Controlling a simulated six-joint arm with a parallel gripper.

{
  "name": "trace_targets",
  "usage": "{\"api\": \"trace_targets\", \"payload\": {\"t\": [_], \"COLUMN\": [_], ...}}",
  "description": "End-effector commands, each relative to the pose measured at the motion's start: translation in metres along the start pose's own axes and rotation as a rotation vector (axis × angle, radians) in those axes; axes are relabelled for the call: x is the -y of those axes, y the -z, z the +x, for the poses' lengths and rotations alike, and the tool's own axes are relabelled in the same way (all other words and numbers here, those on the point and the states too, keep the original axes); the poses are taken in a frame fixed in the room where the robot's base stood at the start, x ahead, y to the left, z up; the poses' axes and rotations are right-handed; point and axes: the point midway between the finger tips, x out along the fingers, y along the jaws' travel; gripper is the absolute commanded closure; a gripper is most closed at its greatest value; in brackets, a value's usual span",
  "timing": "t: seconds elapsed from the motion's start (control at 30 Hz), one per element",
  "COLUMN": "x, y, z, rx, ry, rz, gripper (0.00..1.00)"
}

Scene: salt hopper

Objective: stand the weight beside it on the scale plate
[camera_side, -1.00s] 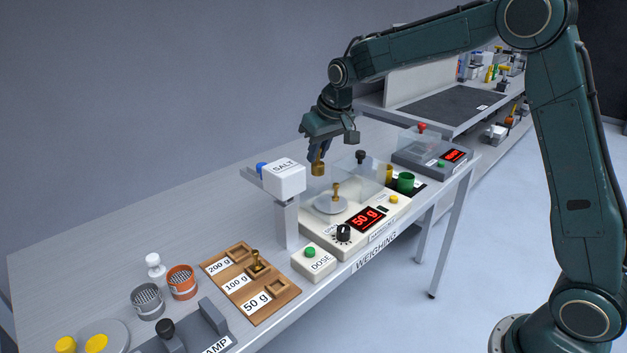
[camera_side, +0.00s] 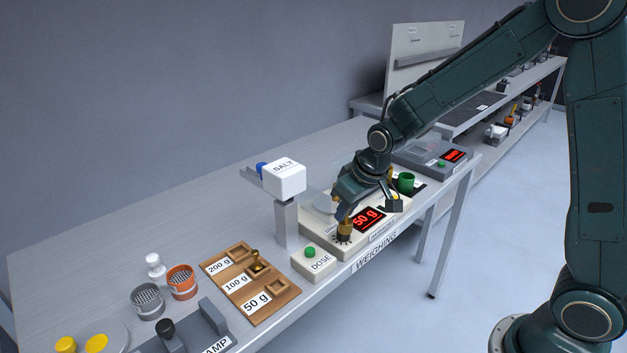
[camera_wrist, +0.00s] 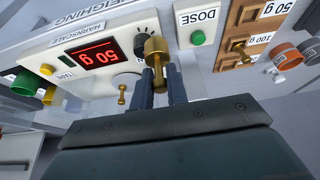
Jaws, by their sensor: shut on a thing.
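My gripper (camera_side: 346,213) is shut on a large brass weight (camera_side: 345,228); the wrist view shows the weight (camera_wrist: 155,48) between the blue fingers (camera_wrist: 160,78). In the side view the held weight appears in front of the scale's dial, right of the dose box. The scale (camera_side: 322,237) has a red display (camera_side: 368,219) reading 50 g. Its round plate (camera_side: 325,203) is partly hidden by my gripper. A small brass weight (camera_wrist: 122,92) stands at the plate in the wrist view; my gripper hides it in the side view.
The salt hopper (camera_side: 285,178) stands left of the plate. The dose box (camera_side: 313,262) with a green button is in front of it. A green cup (camera_side: 405,181) stands behind right.

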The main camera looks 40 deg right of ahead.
Motion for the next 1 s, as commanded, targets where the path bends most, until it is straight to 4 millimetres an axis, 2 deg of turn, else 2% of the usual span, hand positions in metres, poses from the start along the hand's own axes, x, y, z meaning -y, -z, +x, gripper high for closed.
{"api": "trace_targets", "payload": {"t": [0.27, 0.43, 1.0], "x": [-0.001, -0.001, -0.001], "y": [0.000, 0.005, 0.033], "z": [-0.001, -0.009, -0.079], "rx": [-0.002, -0.005, -0.005], "ry": [0.000, 0.000, 0.000], "rz": [0.001, 0.001, 0.001], "gripper": [1.00, 1.00, 1.00]}}
